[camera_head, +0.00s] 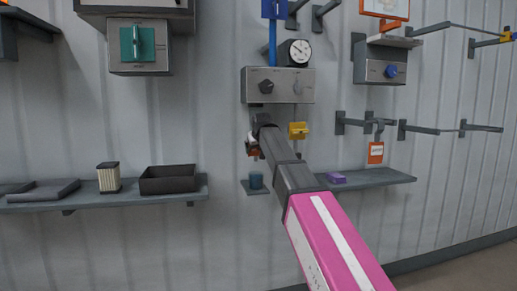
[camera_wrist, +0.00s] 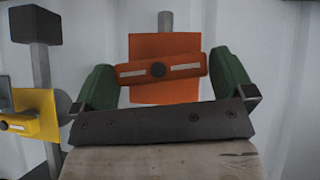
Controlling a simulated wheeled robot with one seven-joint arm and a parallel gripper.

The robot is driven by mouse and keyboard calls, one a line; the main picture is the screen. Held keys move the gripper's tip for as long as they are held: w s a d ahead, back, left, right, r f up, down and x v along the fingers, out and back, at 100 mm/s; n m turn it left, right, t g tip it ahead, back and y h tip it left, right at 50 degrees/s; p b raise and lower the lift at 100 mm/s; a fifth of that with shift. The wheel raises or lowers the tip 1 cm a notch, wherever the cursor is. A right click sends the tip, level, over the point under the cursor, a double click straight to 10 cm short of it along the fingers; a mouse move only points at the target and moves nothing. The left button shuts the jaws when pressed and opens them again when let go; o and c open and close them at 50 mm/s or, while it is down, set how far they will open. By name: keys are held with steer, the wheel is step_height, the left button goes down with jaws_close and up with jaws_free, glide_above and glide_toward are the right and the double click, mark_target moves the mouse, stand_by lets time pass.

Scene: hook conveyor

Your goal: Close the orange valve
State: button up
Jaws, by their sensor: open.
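In the wrist view, the orange valve (camera_wrist: 160,68) is straight ahead, a square orange plate with an orange bar handle across its front. The handle lies almost level, with its right end slightly higher. My gripper (camera_wrist: 168,84) is open, with one green finger on each side of the handle. I cannot tell whether the fingers touch it. In the head view, my arm reaches to the wall and hides most of the orange valve (camera_head: 253,151).
A yellow valve (camera_head: 298,130) is just right of the orange one; it also shows in the wrist view (camera_wrist: 30,118). A grey knob panel (camera_head: 278,86) is above. Shelves with a black tray (camera_head: 168,179) and a purple block (camera_head: 336,178) flank the arm.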

steer(key=c, duration=0.6)
steer(key=shift+d+m+g+y, duration=0.1)
steer(key=shift+m+g+y, duration=0.2)
steer(key=shift+y, duration=0.4)
steer(key=o, duration=0.6)
steer(key=v, duration=1)
steer(key=shift+s+r, duration=0.25)
steer(key=shift+d, duration=0.15)
